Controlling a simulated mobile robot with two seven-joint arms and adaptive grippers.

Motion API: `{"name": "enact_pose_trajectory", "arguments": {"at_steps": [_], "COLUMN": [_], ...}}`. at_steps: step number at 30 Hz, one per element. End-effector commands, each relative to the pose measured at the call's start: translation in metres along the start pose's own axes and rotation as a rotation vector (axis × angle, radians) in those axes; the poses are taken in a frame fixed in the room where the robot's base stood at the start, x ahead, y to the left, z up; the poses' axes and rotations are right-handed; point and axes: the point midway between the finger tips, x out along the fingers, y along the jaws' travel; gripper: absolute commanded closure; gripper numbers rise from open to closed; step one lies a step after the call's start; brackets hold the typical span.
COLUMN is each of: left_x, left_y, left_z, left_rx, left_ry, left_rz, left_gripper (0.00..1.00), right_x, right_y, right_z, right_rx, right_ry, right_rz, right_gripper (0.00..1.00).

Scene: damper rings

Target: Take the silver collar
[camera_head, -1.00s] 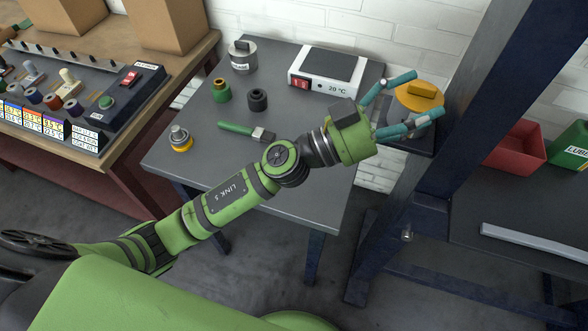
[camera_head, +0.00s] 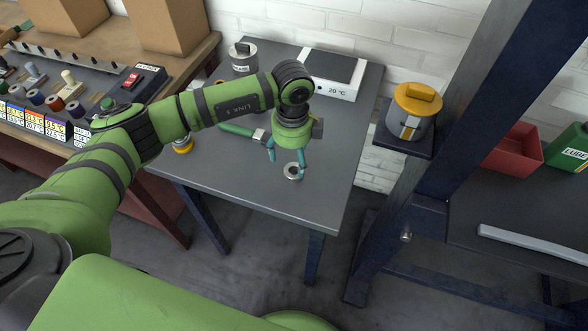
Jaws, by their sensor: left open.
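A small silver collar (camera_head: 293,172) lies flat on the grey table near its front right part, with a dark hole in its middle. My left gripper (camera_head: 287,165) points down at it from above, its teal fingers open. One finger is at the collar's right edge and the other is a little to its upper left. Whether the fingers touch the collar or the table, I cannot tell. My right gripper is not in view.
A green-handled tool (camera_head: 238,130) lies just left of my gripper. A yellow-based part (camera_head: 182,146), a grey tin (camera_head: 243,60) and a white heater box (camera_head: 340,89) stand on the table. A yellow-capped canister (camera_head: 408,118) stands on a shelf to the right. The table front is clear.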

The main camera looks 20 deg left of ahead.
Motion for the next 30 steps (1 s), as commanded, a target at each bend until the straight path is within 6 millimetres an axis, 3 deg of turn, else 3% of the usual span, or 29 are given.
{"name": "enact_pose_trajectory", "arguments": {"at_steps": [5,9,17,18,23,24,30], "left_x": [0.023,0.042,0.048,0.048,0.048,0.048,0.048], "left_y": [0.001,0.0,0.0,0.0,0.0,0.0,0.0], "left_z": [-0.003,-0.003,-0.003,-0.003,-0.003,-0.003,-0.003], "left_rx": [0.001,0.002,0.004,0.004,0.004,0.004,0.004], "left_ry": [0.001,0.003,0.004,0.004,0.004,0.004,0.005], "left_rz": [0.004,0.001,-0.002,-0.002,-0.002,-0.002,-0.003], "left_gripper": [0.23,0.23,0.23,0.27,0.91,0.95,0.96], "right_x": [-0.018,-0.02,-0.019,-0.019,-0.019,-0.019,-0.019], "right_y": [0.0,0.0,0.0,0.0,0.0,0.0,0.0], "right_z": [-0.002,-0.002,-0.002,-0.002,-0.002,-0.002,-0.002], "right_rx": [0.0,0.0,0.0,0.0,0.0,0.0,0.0], "right_ry": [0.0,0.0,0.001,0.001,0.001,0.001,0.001], "right_rz": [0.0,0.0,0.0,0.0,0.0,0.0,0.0], "right_gripper": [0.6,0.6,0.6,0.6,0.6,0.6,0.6]}}
